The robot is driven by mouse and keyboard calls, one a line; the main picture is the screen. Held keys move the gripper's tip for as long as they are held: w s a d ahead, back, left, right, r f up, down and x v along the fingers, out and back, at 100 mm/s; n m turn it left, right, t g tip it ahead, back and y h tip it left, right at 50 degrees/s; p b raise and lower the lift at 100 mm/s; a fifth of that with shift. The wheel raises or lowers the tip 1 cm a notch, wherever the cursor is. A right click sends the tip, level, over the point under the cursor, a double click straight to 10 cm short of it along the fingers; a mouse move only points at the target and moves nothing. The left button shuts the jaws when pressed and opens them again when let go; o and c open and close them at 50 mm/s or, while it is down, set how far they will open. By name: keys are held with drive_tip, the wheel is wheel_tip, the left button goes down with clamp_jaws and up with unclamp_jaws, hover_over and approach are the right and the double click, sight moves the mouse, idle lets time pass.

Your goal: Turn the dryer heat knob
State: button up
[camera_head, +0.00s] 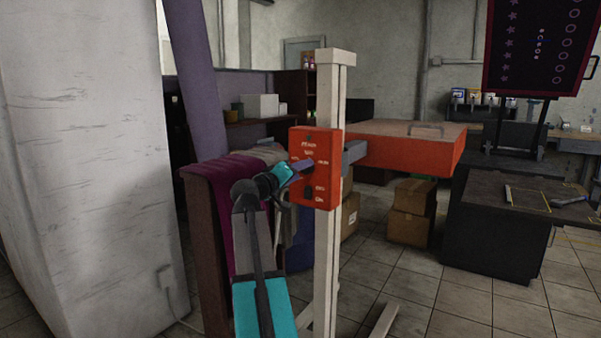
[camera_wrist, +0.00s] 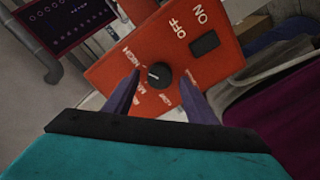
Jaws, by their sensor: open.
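The dryer's red control box (camera_head: 318,190) is fixed to a pale upright post, and it also fills the middle of the wrist view (camera_wrist: 178,50). The round black heat knob (camera_wrist: 158,75) has a light pointer mark and printed settings around it. My gripper (camera_wrist: 160,92) is open, with one purple finger on each side of the knob in the picture. I cannot tell whether the fingers touch it. In the head view my gripper (camera_head: 306,168) is at the box front and hides the knob. A black switch (camera_wrist: 205,43) sits beside the ON and OFF labels.
The pale post (camera_head: 328,260) stands on the tiled floor, with the red dryer hood (camera_head: 400,150) to its right. A dark cabinet with magenta cloth (camera_head: 235,172) is close to my arm at left. A white wall (camera_head: 85,170) fills the far left. Cardboard boxes (camera_head: 412,213) stand behind.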

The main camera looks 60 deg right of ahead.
drive_tip(key=a+p, duration=0.1)
drive_tip(key=a, duration=1.2)
drive_tip(key=shift+a+p, duration=0.2)
drive_tip(key=shift+p, duration=0.2)
